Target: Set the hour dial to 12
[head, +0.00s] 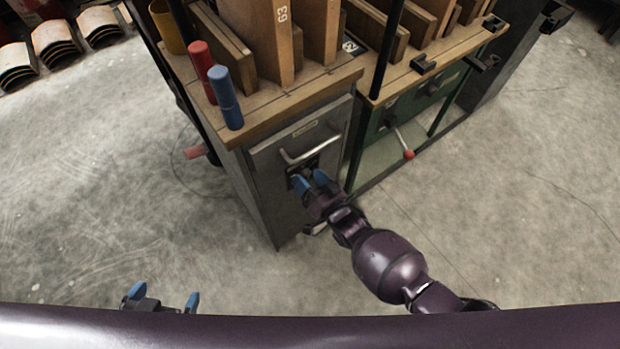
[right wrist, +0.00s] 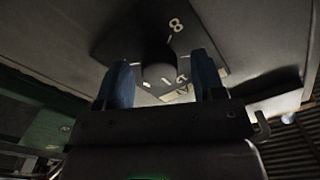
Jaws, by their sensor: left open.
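The hour dial is a dark round knob (right wrist: 158,62) on a dark plate (right wrist: 125,35) in the right wrist view. A white 8 shows on the plate; another marking to the knob's lower right is hard to read. I cannot tell where the dial points. In the head view the plate (head: 301,171) is on the front of a grey cabinet, below its handle, mostly hidden by my right gripper (head: 310,181). That gripper's blue fingers are apart on both sides of the knob (right wrist: 163,80), with gaps showing. My left gripper (head: 160,298) is open and empty at the lower left.
The grey cabinet (head: 262,205) has a metal handle (head: 312,150) above the dial. Red (head: 202,70) and blue (head: 226,98) cylinders stand on its wooden top beside boards. A red-tipped lever (head: 408,154) sticks out at the right. The floor in front is clear.

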